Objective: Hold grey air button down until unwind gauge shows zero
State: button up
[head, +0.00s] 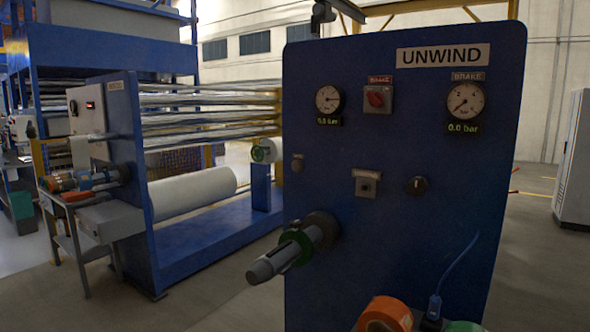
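The blue unwind panel (400,140), labelled UNWIND, stands in the right half of the head view. A square grey plate with a round button (367,187) sits mid-panel under a label too small to read. A small grey round fitting (297,163) is further left. I cannot tell for certain which is the air button. Nothing touches either. My gripper is not in view.
A grey shaft with a green ring (289,250) sticks out toward me at lower left. An orange roll (385,314) and a blue cable (455,265) are at the bottom.

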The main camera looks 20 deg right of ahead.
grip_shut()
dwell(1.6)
